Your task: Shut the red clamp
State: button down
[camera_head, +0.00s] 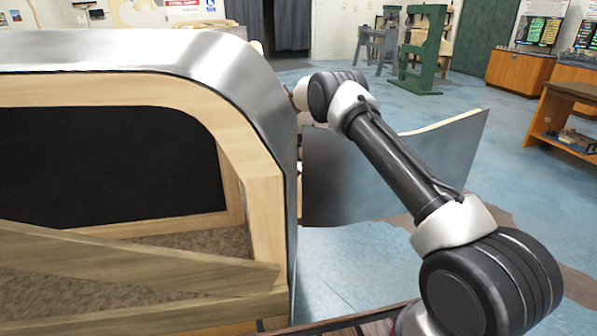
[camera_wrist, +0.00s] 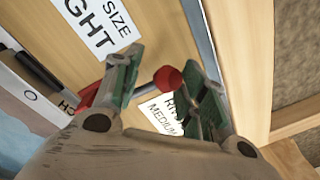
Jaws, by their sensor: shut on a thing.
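The red clamp shows in the wrist view as a round red knob (camera_wrist: 167,79) between my fingers, with a red part (camera_wrist: 88,97) to the left, partly behind the left finger. My gripper (camera_wrist: 165,85) has green-padded fingers on either side of the knob and is shut on the clamp. Where the pads touch it is hard to see. The clamp lies in front of a wooden panel (camera_wrist: 150,40). In the head view my arm reaches forward past the metal-skinned frame, and the frame's edge hides my gripper and the clamp.
The wooden bodyframe with metal skin (camera_head: 190,45) fills the left of the head view. A curved metal-faced panel (camera_head: 350,180) stands behind my arm. White labels (camera_wrist: 95,22) are on the wood. The blue floor (camera_head: 530,200) is open at the right, before wooden cabinets (camera_head: 518,70).

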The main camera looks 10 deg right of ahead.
jog(key=shift+w+d+r+y, duration=0.1)
jog(key=shift+d+r+y, duration=0.25)
jog(key=shift+r+y, duration=0.5)
jog(key=shift+w+d+r+y, duration=0.1)
jog(key=shift+d+r+y, duration=0.2)
jog(key=shift+r+y, duration=0.55)
jog(key=d+r+y, duration=0.1)
jog(key=y, duration=0.1)
jog(key=d+r+y, duration=0.1)
jog(key=r+y, duration=0.1)
jog(key=shift+d, duration=0.25)
jog(key=shift+d+r, duration=0.35)
jog(key=shift+r, duration=0.1)
jog(key=shift+d, duration=0.3)
jog(key=c, duration=0.9)
grip_release()
jog(key=shift+d+f, duration=0.1)
jog(key=shift+o, duration=0.2)
jog(key=shift+s, duration=0.1)
